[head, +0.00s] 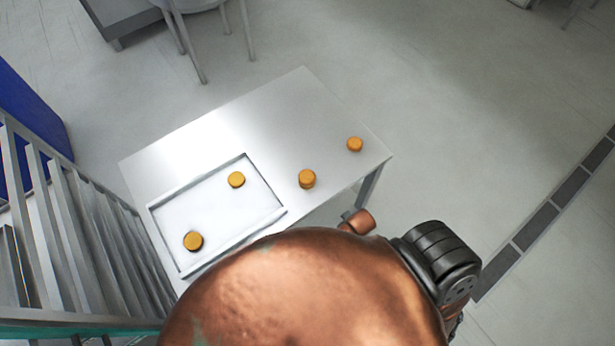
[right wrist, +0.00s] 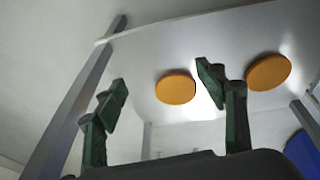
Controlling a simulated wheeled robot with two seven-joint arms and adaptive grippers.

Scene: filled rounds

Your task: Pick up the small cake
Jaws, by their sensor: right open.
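Several small round orange-brown cakes show in the head view, and I cannot tell for sure which is meant. One cake (head: 307,179) stands on bare table right of the tray, and another (head: 355,144) is near the table's right corner. Two more, a near cake (head: 193,241) and a far cake (head: 236,180), sit in the tray. My right gripper (right wrist: 163,85) is open in the right wrist view, its green fingers wide apart and empty. One orange round (right wrist: 175,89) appears between the fingers, apart from them; a second round (right wrist: 268,71) is right of them. My left gripper is out of view.
The white tray (head: 215,213) with a raised rim lies on the left of the pale table (head: 290,105). My copper-coloured arm covers the table's near side. A slatted railing (head: 75,215) stands at the left. Open floor lies right of the table.

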